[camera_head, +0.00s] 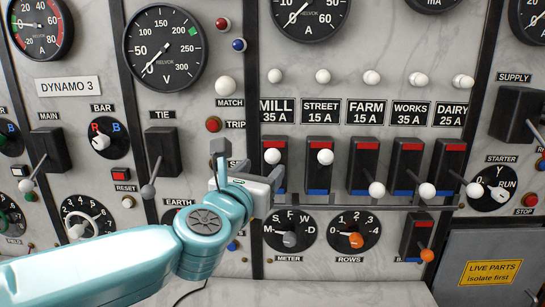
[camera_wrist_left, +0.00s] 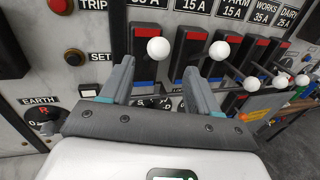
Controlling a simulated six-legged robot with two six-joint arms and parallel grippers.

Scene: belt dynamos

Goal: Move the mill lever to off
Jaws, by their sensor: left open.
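The mill lever (camera_head: 272,156) has a white round knob on a black switch block, red at the top and blue at the bottom, under the label "MILL 35 A" (camera_head: 277,112). Its knob stands high, near the red end, level with the street knob (camera_head: 325,157). In the left wrist view the mill knob (camera_wrist_left: 158,48) shows just beyond the fingertips, between them. My left gripper (camera_head: 248,165) is open and empty at the lower part of the mill switch; its two fingers (camera_wrist_left: 158,75) straddle the block's sides. Whether they touch it, I cannot tell. My right gripper is not seen.
The farm (camera_head: 377,189), works (camera_head: 427,190) and dairy (camera_head: 473,190) knobs stand low, near blue. A rail (camera_head: 400,207) runs below the switches. Meter (camera_head: 290,239) and rows (camera_head: 355,240) dials sit below. The trip button (camera_head: 213,125) is at left.

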